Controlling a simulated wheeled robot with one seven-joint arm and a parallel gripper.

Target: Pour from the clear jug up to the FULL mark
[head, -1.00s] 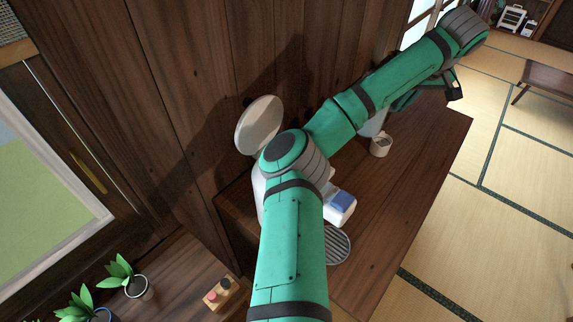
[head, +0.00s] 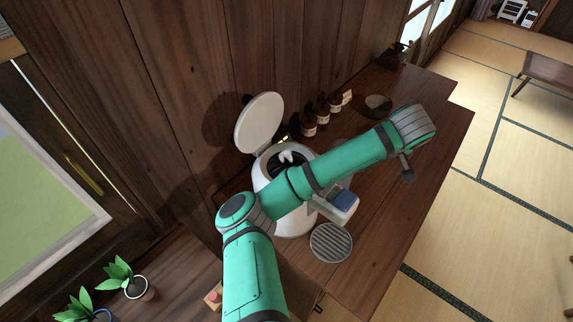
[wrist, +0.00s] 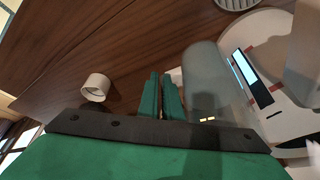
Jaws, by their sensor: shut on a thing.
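The clear jug (wrist: 212,80) looks like a pale, see-through cylinder in the wrist view, right beside my fingers. My gripper (wrist: 161,97) is shut on it, apparently at its handle, though the grip itself is hard to see. In the head view my arm hides the gripper and most of the jug. The white machine (head: 283,222) stands by the wall with its round lid (head: 260,122) raised and its top opening showing. Its panel side also shows in the wrist view (wrist: 277,60). I cannot make out the FULL mark or any water level.
Several brown bottles (head: 322,112) line the wall. A round grille (head: 331,242) lies before the machine. Potted plants (head: 135,280) are at lower left.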

